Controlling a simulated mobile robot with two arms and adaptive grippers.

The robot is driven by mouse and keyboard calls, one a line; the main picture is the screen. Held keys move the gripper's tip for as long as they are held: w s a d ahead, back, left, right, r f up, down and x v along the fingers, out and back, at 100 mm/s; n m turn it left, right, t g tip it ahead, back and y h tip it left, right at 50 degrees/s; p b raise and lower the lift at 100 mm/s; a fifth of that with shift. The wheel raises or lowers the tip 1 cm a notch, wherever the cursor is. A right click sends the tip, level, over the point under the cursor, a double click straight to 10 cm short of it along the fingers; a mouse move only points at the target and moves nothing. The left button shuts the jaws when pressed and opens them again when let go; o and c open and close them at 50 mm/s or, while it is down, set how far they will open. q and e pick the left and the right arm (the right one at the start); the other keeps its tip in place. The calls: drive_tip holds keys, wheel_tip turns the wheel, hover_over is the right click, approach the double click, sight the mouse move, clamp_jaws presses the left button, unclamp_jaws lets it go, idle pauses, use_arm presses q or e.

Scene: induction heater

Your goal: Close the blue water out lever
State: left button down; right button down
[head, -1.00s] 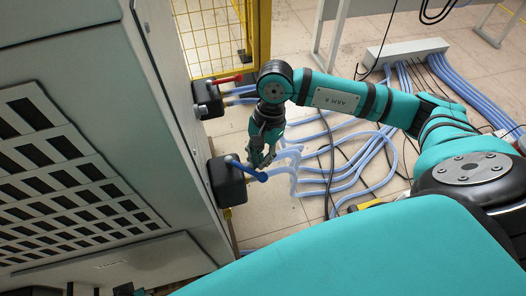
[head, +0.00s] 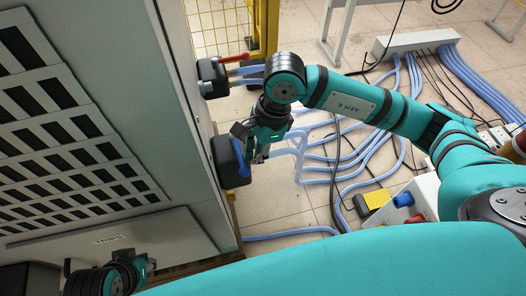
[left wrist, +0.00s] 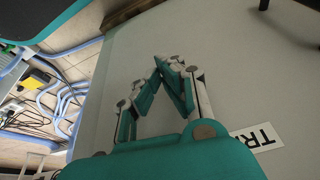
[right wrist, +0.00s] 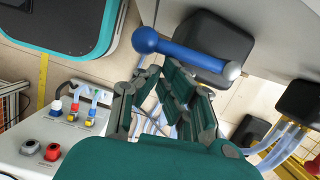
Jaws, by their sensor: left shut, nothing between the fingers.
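The blue lever (head: 237,158) is on the black valve block (head: 222,170) low on the grey cabinet's side. In the head view it runs along the block's outer face, partly hidden by my right gripper (head: 262,152). The right wrist view shows the whole blue lever (right wrist: 190,56), from its round blue end to its grey pivot. My right gripper (right wrist: 162,66) is just in front of it; whether its fingers touch the lever is unclear. Its fingertips look close together. My left gripper (left wrist: 160,62) is shut and empty beside the cabinet's lower front panel.
A second black block (head: 213,78) with a red lever (head: 232,59) sits farther back. Pale blue hoses (head: 325,160) spread over the floor. A yellow mesh fence (head: 262,30) stands behind. A white box (head: 405,205) with coloured fittings is at right.

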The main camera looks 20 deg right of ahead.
use_arm(q)
drive_tip(key=shift+w+d, duration=0.15)
drive_tip(key=shift+w, duration=0.3)
use_arm(e)
drive_tip(key=shift+r, duration=0.1)
drive_tip(key=v, duration=1.1)
drive_tip(key=shift+r, duration=0.35)
drive_tip(key=shift+s+d, duration=0.1)
